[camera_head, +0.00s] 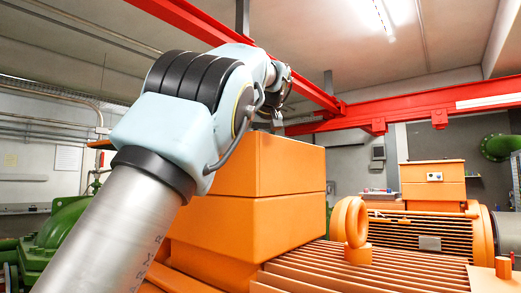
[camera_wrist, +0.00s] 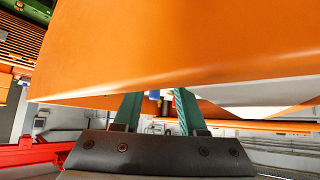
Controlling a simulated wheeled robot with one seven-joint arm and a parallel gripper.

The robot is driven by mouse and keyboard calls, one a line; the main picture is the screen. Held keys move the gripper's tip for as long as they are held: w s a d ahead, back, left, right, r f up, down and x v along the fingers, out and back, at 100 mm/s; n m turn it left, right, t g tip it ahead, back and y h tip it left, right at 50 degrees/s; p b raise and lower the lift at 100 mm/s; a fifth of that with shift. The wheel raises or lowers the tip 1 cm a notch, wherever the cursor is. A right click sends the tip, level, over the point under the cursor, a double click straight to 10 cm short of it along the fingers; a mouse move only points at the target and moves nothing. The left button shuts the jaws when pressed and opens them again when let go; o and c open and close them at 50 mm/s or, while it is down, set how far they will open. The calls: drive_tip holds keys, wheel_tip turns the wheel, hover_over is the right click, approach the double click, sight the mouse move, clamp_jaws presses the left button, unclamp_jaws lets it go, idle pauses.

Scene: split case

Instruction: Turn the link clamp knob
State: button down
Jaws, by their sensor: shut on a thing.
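In the wrist view, my gripper (camera_wrist: 157,100) has two green fingers that stand apart and reach up behind the lower edge of a large orange case (camera_wrist: 190,45). The fingertips are hidden by that edge. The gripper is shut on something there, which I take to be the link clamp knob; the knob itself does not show. In the head view, my arm reaches up and over behind the stacked orange case (camera_head: 262,165). The gripper and knob are out of sight there.
An orange lifting ring (camera_head: 349,222) and a ribbed orange housing (camera_head: 370,268) stand at the right of the case. Another orange motor (camera_head: 432,190) is farther right. A red overhead beam (camera_head: 300,85) runs above. Green machinery (camera_head: 62,235) is at lower left.

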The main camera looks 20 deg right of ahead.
drive_tip(key=n+y, duration=0.2)
drive_tip(key=n, duration=0.1)
drive_tip(key=shift+d+n+y, duration=0.2)
drive_tip(key=shift+n+y, duration=0.1)
drive_tip(key=shift+y, duration=0.1)
drive_tip(key=shift+c, duration=2.3)
unclamp_jaws()
